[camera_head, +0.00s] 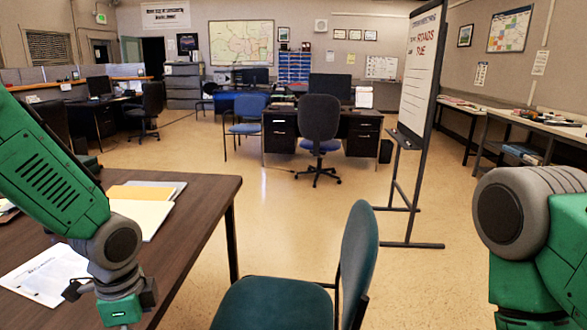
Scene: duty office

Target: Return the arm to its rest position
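My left arm (50,165) comes in from the left over the brown table, with its green forearm sloping down to a grey wrist. My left gripper (118,306) hangs at the bottom left, beside a printed sheet as seen from here. Its fingers do not show clearly, so I cannot tell whether it is open or shut. I see nothing held in it. My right arm (535,235) shows only as a grey joint and green links at the right edge. My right gripper is outside the picture.
The brown table (190,240) bears a printed sheet (45,275) and a yellow folder (142,192). A green chair (275,302) stands close in front. A whiteboard on a stand (418,75) is beyond it. Desks and an office chair (320,120) stand farther back. Open floor lies between.

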